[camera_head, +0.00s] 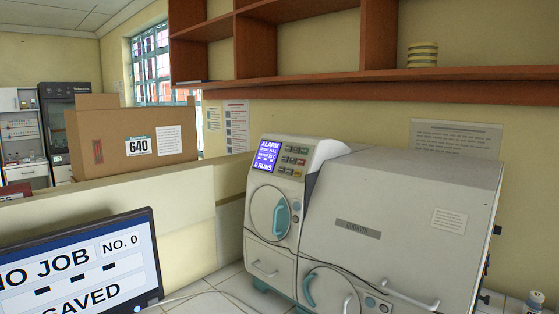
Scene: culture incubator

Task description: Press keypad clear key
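The culture incubator (400,200) is a large off-white machine on the tiled bench at the centre right. Its lit blue screen (267,155) reads "ALARM" at the top and "0 RUNS" at the bottom, with smaller text between. The keypad (293,160) is right of the screen and has several small dark, green and red keys. The key labels are too small to read, so I cannot tell which one is the clear key. Neither of my grippers is in view.
A monitor (80,268) at the lower left reads "NO JOB", "NO. 0" and "SAVED". A low partition (110,225) stands behind it, with a cardboard box (120,145) marked 640 beyond. A wooden shelf (330,85) hangs above the incubator. A small bottle (535,300) stands at the lower right.

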